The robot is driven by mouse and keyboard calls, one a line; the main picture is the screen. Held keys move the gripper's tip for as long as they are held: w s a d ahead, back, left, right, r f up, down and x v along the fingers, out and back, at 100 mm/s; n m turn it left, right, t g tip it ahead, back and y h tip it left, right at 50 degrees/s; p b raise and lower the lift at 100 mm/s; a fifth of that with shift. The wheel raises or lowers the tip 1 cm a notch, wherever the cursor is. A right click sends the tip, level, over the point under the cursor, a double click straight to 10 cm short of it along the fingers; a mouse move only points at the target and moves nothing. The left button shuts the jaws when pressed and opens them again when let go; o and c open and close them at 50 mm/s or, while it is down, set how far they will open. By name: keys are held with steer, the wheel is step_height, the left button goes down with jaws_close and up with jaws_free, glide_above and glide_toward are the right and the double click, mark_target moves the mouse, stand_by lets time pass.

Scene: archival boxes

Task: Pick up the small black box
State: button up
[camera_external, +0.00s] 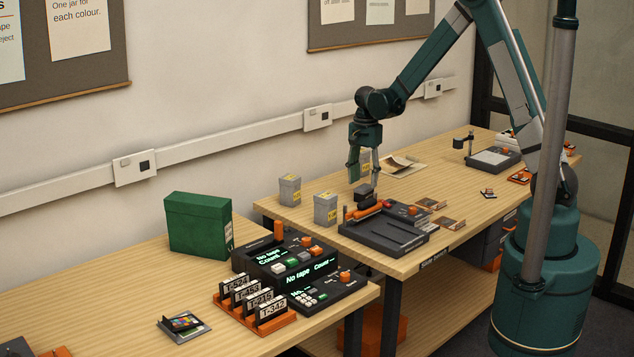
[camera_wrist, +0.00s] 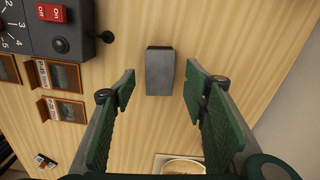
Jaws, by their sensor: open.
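The small black box (camera_wrist: 160,72) stands on the wooden bench. In the wrist view it looks dark grey, with a lighter face toward me. My gripper (camera_wrist: 159,88) is open, with one green finger to the left of the box and one to the right, a gap showing on both sides. The box lies toward the far end of the space between the fingertips. In the external view the black box (camera_external: 364,191) is just below my gripper (camera_external: 364,176), which points down; the box's lower part is partly hidden by the dark machine in front.
The dark machine (camera_external: 385,236) stands close beside the box; its red switch (camera_wrist: 52,13) and a black knob show at upper left. Small wooden holders (camera_wrist: 62,110) lie at left. Bare bench lies right of the box in the wrist view.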

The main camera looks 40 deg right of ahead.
mark_target(364, 187)
stand_by(0.3)
steer(key=shift+f+b, duration=0.4)
steer(key=shift+f, duration=2.2)
steer(key=c, duration=1)
